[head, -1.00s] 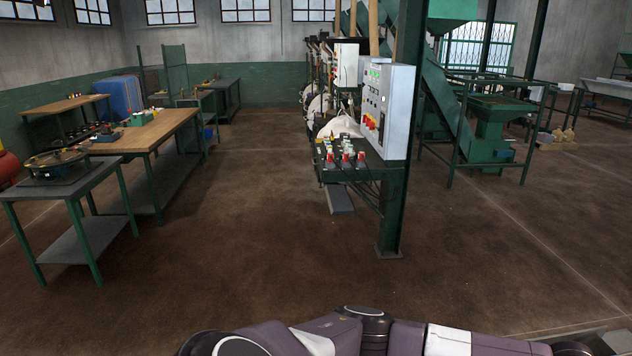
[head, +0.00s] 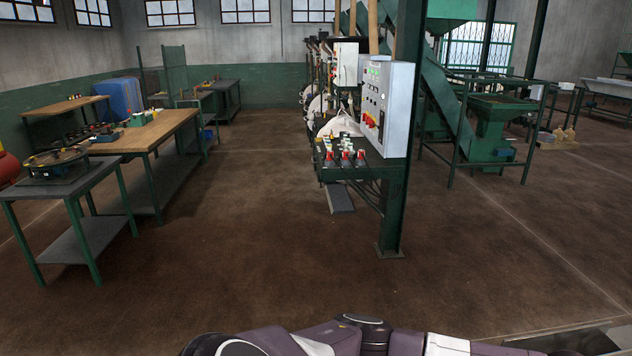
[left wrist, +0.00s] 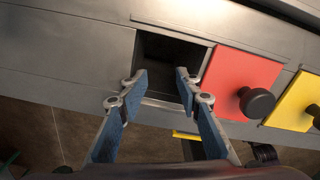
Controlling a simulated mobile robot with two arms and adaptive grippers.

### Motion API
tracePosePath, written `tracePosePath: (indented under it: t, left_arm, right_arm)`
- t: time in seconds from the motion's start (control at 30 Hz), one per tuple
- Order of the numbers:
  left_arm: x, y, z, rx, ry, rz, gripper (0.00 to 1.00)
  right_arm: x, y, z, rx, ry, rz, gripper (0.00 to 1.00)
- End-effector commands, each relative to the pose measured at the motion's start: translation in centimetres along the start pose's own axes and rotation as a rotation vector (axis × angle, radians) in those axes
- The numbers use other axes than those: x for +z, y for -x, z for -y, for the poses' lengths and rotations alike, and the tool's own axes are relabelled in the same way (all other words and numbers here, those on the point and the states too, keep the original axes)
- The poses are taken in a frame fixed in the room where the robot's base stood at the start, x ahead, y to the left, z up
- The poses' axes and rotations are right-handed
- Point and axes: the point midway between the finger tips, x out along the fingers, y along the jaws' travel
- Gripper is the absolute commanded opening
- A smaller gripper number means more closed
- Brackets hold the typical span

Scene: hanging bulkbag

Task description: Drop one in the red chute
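In the left wrist view, a red square panel (left wrist: 240,80) with a black knob sits on a grey metal front. Directly left of it is a dark square opening (left wrist: 168,58). I cannot tell whether this is the red chute. My left gripper (left wrist: 161,76) has two blue-padded fingers standing apart, with the tips over the opening. Nothing shows between them. How deep the tips reach is unclear. No loose item is visible inside the dark opening. My right gripper is in neither view.
A yellow panel (left wrist: 298,102) with a black knob is right of the red one. In the head view, a grey control box (head: 388,108) hangs on a green post above a bench of small red-topped parts (head: 345,158). A wooden table (head: 150,133) stands left. The floor between is clear.

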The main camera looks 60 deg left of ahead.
Motion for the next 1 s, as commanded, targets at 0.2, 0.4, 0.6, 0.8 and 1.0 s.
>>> tracePosePath:
  t: [0.2, 0.4, 0.6, 0.8, 1.0]
  left_arm:
    - [0.1, 0.8, -0.1, 0.002, 0.002, 0.002, 0.33]
    - [0.2, 4.3, -0.1, 0.001, 0.000, 0.005, 0.33]
    - [0.1, 8.6, 0.0, 0.000, 0.000, 0.004, 0.33]
    - [0.1, 11.3, 0.1, 0.001, 0.000, 0.003, 0.33]
    - [0.0, 12.1, 0.1, 0.001, 0.001, 0.000, 0.33]
  right_arm:
    - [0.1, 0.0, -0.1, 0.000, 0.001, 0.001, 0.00]
    - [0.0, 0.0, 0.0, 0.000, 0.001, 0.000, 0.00]
    - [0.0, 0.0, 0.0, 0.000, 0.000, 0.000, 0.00]
    - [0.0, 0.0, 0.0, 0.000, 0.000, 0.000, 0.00]
    - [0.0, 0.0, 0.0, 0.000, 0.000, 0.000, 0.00]
